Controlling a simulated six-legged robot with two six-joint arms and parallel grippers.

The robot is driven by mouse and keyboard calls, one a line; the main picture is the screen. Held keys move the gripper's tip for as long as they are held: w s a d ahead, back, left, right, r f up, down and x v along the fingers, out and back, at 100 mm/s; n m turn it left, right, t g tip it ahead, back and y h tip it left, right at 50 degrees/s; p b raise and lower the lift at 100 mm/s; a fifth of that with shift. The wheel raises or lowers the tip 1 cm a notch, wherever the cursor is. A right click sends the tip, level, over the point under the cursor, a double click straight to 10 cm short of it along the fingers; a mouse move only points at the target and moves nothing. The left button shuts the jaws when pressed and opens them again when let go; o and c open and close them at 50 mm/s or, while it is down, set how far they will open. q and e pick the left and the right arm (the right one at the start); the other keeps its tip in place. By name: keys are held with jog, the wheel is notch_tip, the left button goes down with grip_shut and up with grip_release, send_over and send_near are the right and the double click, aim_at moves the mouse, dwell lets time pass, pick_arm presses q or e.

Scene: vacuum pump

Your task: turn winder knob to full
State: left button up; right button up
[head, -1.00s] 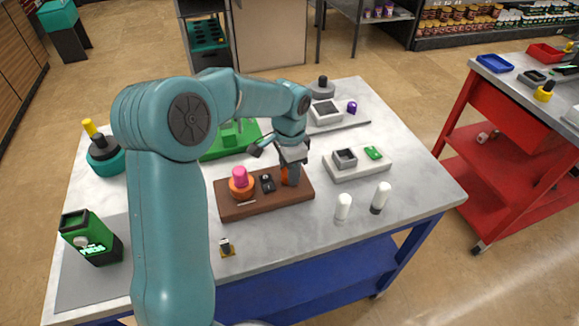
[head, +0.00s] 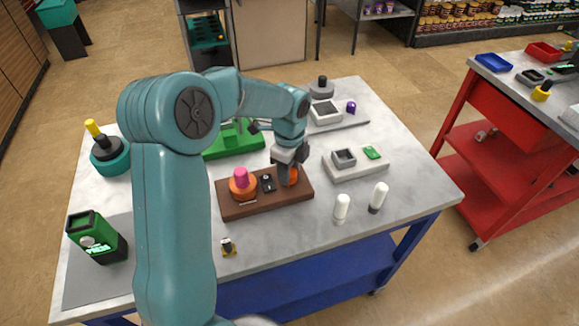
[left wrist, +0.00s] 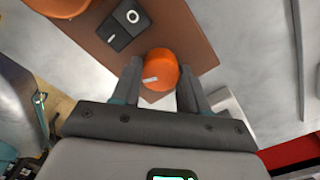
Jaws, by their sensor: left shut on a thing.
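The brown board (head: 235,207) lies on the table and bears the winder knob (head: 294,178), an orange round knob at its right end. In the left wrist view the knob (left wrist: 160,67) shows a short white mark on its top, pointing to the left. My left gripper (head: 287,180) reaches down over the knob from above. In the left wrist view its two fingers (left wrist: 160,82) stand on either side of the knob, shut on it. The fingers hide part of the knob in the head view. My right gripper is not in view.
A black switch (head: 267,183) and an orange disc with a pink top (head: 241,178) share the board. A green block (head: 232,138) stands behind it. A pale tray (head: 358,167) and two white cylinders (head: 342,206) are to the right. The front right of the table is clear.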

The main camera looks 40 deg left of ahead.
pick_arm(q)
jog(key=m, duration=0.2)
jog(key=m+p, duration=0.1)
jog(key=shift+w+a+r+m, duration=0.15)
jog(key=shift+r+m, duration=0.1)
jog(key=shift+m, duration=0.05)
jog(key=shift+m+p, duration=0.35)
jog(key=shift+m, duration=1.35)
